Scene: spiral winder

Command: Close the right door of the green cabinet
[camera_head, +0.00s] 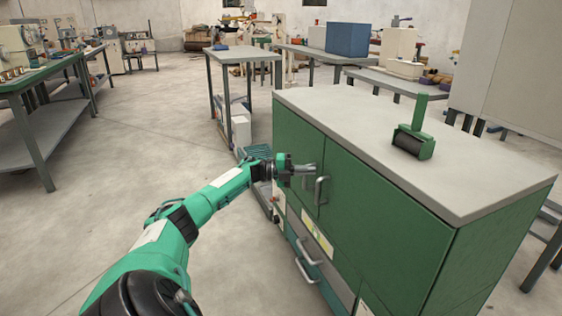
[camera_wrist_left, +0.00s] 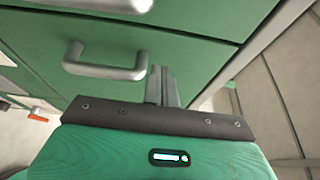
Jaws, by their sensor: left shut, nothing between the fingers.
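The green cabinet (camera_head: 400,270) stands at the right under a pale grey top. Its right door (camera_head: 375,205) looks flush with the front in the head view; any small gap cannot be told. A metal handle (camera_head: 321,190) sits at that door's left edge. The left door (camera_head: 295,145) also looks flush. My left gripper (camera_head: 314,170) is shut and empty, in front of the doors by the handles. In the left wrist view, the shut fingers (camera_wrist_left: 161,85) point at the green front, beside a handle (camera_wrist_left: 105,66); contact cannot be told. My right gripper is out of view.
A green-handled roller tool (camera_head: 415,135) stands on the cabinet top. Drawers with a handle (camera_head: 305,265) are below the doors. A grey table (camera_head: 245,53) stands behind, and a green bench (camera_head: 35,77) at the left. The floor in front of the cabinet is clear.

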